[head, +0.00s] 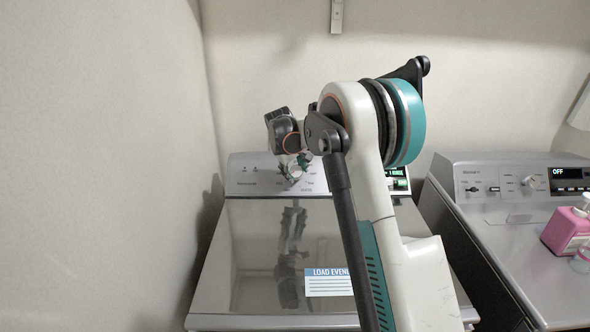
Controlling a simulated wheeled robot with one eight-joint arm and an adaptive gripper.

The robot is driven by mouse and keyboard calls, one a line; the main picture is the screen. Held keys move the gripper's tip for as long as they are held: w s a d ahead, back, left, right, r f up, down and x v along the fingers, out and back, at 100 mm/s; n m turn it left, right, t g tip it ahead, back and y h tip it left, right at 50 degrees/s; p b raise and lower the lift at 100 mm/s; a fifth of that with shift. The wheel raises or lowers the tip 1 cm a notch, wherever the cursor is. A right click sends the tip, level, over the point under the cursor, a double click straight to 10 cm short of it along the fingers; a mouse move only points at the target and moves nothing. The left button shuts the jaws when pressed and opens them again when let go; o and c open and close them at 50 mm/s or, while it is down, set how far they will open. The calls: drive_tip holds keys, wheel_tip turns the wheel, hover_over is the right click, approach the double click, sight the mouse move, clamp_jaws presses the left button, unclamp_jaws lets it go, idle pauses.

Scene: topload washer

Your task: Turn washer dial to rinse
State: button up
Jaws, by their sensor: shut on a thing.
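The left topload washer (238,290) has a metallic lid and a control panel (245,180) along its back. A round dial (294,176) sits on that panel, partly covered by my gripper. My gripper (295,166) points down at the panel with its fingers at the dial, shut on it. The fingers are small here and their exact hold on the dial is hard to make out. A small lit display (398,172) right of my arm seems to read "RINSE"; my arm hides part of it and of the panel.
A second machine (510,225) stands to the right, its display (570,173) reading "OFF". A pink bottle (567,230) stands on it. A "LOAD EVENLY" label (328,283) is on the left lid. The wall (110,170) is close on the left.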

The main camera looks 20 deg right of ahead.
idle(0.4)
drive_tip(key=o, duration=1.1)
drive_tip(key=shift+c, duration=0.2)
drive_tip(key=v, duration=1.2)
